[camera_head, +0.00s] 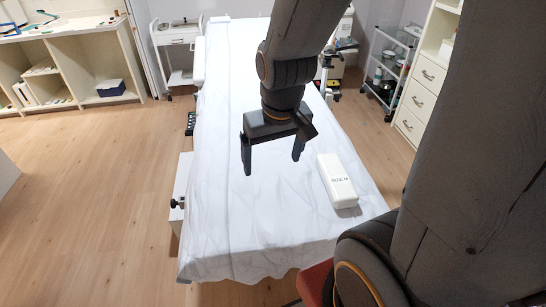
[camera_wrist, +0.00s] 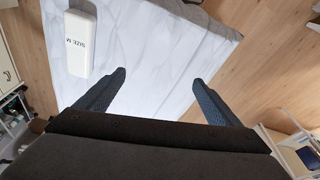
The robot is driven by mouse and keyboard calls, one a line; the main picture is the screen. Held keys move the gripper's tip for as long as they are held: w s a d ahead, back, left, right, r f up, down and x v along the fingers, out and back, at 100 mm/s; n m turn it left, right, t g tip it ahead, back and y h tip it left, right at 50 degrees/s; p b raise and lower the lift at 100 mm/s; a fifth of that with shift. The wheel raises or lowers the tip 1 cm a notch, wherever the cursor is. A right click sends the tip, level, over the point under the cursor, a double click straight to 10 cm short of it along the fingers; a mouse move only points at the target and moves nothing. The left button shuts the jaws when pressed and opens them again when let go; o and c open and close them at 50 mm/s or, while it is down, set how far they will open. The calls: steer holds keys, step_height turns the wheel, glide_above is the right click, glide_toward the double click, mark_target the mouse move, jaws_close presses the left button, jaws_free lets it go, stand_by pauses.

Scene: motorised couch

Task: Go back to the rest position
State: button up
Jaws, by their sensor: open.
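My gripper (camera_head: 272,158) is open and empty above the couch (camera_head: 222,215), which is covered with a white sheet. In the wrist view the two fingers of my gripper (camera_wrist: 160,80) are spread apart with only the sheet (camera_wrist: 150,45) between and beyond them. A white box marked "SIZE: M" (camera_head: 337,181) lies on the sheet near the couch's front right corner, to the right of my gripper and apart from it. The box also shows in the wrist view (camera_wrist: 80,44) at upper left.
A wire trolley (camera_head: 392,65) and white drawers (camera_head: 425,90) stand right of the couch. A white cart (camera_head: 180,40) stands behind it at left. A shelf unit (camera_head: 85,60) is along the left wall. The wooden floor (camera_head: 110,180) at left is clear.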

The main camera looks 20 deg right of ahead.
steer(key=shift+f, duration=0.1)
step_height(320, 180, down, 9)
steer(key=g+b, duration=0.1)
steer(key=b, duration=0.6)
steer(key=shift+b, duration=0.4)
steer(key=shift+w, duration=0.1)
steer(key=shift+c, duration=0.3)
